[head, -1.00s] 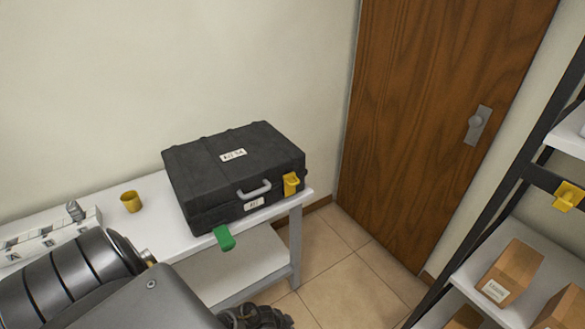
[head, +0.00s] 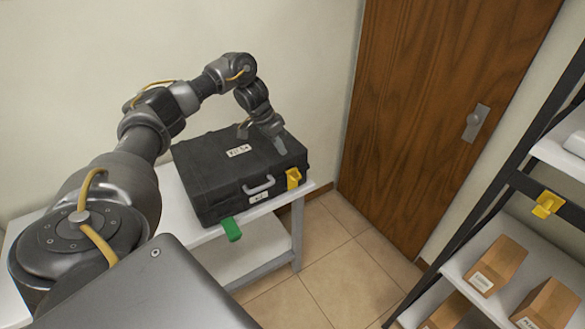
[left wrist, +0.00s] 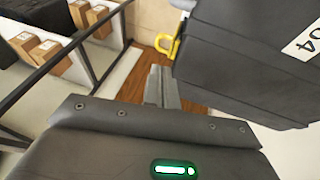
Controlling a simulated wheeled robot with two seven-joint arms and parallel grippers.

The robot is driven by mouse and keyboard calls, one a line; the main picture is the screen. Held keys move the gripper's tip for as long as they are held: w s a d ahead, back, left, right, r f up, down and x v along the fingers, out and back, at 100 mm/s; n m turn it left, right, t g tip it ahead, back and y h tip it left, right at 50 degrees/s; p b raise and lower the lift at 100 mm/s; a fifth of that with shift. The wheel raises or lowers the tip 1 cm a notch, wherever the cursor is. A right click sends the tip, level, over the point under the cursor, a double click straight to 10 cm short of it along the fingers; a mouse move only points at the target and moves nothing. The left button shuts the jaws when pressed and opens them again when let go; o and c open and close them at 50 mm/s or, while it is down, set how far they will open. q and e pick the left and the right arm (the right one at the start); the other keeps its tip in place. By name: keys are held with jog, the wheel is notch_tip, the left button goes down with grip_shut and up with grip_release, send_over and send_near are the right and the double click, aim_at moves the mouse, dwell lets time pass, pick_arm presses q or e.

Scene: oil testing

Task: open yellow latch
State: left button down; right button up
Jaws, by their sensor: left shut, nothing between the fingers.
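The yellow latch (head: 293,178) is on the front of the black case (head: 215,165), right of the grey handle. It also shows in the left wrist view (left wrist: 168,44) at the case's edge. A green latch (head: 231,229) hangs lower on the front, left of the handle, and sticks outward. The case is closed and sits on the white table. My left gripper (head: 280,146) points down over the right part of the case, behind and above the yellow latch, apart from it. Its fingers (left wrist: 161,85) are shut and empty. My right gripper does not show.
A shelf rack (head: 480,205) with cardboard boxes (head: 497,265) stands at the right, with a yellow piece (head: 546,204) on its post. A wooden door (head: 430,110) is behind. The floor right of the table is clear.

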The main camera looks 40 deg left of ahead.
aim_at(298, 178)
pick_arm(q)
jog(key=x, duration=0.9)
jog(key=shift+w+d+f+p, duration=0.15)
jog(key=shift+d+p, duration=0.05)
jog(key=shift+p, duration=0.15)
jog(key=shift+w+f, duration=0.1)
jog(key=shift+f, duration=0.3)
jog(key=shift+d, duration=0.15)
jog(key=shift+d+r+p, duration=0.1)
jog(key=shift+d+p, duration=0.05)
jog(key=shift+p, duration=0.2)
jog(key=shift+d+y+p, duration=0.15)
jog(key=shift+y+p, duration=0.15)
jog(key=shift+p, duration=0.1)
